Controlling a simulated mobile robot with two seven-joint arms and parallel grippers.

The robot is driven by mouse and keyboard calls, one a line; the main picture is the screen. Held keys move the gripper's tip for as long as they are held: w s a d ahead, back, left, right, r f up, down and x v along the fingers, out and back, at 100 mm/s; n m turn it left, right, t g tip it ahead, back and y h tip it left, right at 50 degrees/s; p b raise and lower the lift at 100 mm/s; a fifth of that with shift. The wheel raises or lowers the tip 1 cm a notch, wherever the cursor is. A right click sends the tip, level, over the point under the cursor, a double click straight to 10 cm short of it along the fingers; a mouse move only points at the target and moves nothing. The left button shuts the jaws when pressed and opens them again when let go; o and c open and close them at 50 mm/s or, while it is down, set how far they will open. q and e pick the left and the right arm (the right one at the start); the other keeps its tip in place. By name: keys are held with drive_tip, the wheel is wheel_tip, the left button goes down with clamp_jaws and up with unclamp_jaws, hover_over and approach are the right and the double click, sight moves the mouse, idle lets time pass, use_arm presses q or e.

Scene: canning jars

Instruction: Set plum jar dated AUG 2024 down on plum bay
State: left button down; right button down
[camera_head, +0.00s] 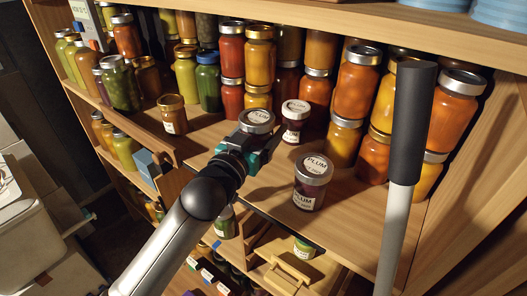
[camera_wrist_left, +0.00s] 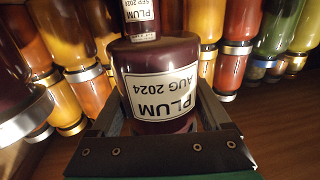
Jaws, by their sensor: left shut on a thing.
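My left gripper (camera_head: 250,148) is shut on a plum jar (camera_head: 257,122) with a silver lid. In the left wrist view this jar (camera_wrist_left: 158,75) is dark purple, its label reads PLUM AUG 2024 upside down, and my fingers flank it. I cannot tell whether its base touches the shelf. A smaller-looking plum jar (camera_head: 293,120), labelled PLUM SEP in the left wrist view (camera_wrist_left: 140,18), stands just behind it. Another plum jar (camera_head: 312,180) stands apart to the right, nearer the shelf's front edge. The bare shelf board (camera_head: 270,170) around these jars appears to be the plum bay. My right gripper is out of view.
Red and orange jars (camera_head: 358,85) stand stacked behind and to the right. A small amber jar (camera_head: 172,113) stands to the left, with green jars beyond. Bare shelf lies between the plum jars.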

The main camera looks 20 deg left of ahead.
use_arm(q)
drive_tip(key=shift+f+b, duration=0.55)
drive_tip(key=shift+f, duration=1.85)
drive_tip(key=shift+f, duration=0.2)
unclamp_jaws()
drive_tip(key=shift+f, duration=0.1)
drive_tip(key=shift+s, duration=0.15)
drive_tip(key=s+a, duration=0.1)
drive_tip(key=s, duration=1)
drive_tip(key=shift+s+a+r, duration=0.2)
drive_tip(key=shift+s+a, duration=0.1)
drive_tip(key=shift+a, duration=0.1)
